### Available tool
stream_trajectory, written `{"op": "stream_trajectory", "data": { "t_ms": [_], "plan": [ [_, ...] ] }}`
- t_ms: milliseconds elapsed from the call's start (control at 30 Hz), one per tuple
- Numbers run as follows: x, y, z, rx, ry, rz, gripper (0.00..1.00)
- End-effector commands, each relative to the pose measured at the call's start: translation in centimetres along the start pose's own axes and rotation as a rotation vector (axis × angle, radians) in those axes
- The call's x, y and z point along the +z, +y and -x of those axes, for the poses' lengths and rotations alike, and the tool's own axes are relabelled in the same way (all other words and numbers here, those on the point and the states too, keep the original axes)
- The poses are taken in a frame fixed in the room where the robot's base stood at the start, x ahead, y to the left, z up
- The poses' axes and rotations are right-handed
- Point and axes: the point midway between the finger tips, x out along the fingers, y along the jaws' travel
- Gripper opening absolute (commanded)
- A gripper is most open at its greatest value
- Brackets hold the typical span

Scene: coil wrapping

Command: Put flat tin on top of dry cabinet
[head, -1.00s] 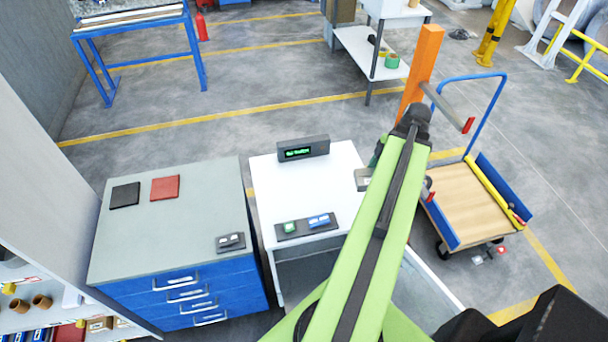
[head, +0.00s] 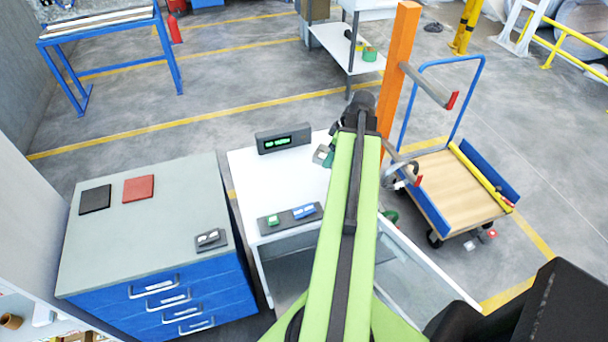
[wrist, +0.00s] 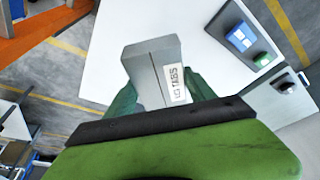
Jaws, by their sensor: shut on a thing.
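The flat tin (wrist: 160,72) is a grey box with a white label, held between the green fingers of my gripper (wrist: 160,92). In the head view the tin (head: 322,155) is small and partly hidden by my arm, over the back right part of a white top. This white unit (head: 250,180) has a dark display with green text (head: 283,139) at its back; it looks like the dry cabinet, though no name is legible. In the wrist view its white top (wrist: 120,30) lies below the tin. I cannot tell the gap between them.
A dark pad with green and blue items (head: 288,218) lies near the white top's front. A blue drawer cabinet (head: 165,290) stands left, with black and red pads and a small tray on top. An orange post (head: 398,70) and a trolley (head: 440,190) are to the right.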

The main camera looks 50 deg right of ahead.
Motion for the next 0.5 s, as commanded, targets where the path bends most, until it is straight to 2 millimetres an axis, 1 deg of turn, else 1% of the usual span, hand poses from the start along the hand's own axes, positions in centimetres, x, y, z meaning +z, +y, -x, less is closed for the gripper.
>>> {"op": "stream_trajectory", "data": {
  "t_ms": [33, 100, 233, 300, 367, 500],
  "plan": [
    [-0.8, -0.1, -1.9, -0.002, 0.0, 0.005, 0.14],
    [-2.3, -0.2, -3.7, -0.002, 0.0, 0.006, 0.14],
    [-4.9, -0.4, -6.7, -0.001, 0.0, 0.006, 0.14],
    [-6.1, -0.6, -7.8, -0.002, 0.0, 0.005, 0.14],
    [-6.9, -0.6, -8.5, -0.002, 0.0, 0.004, 0.14],
    [-7.8, -0.8, -9.1, -0.001, 0.0, 0.001, 0.14]
  ]
}}
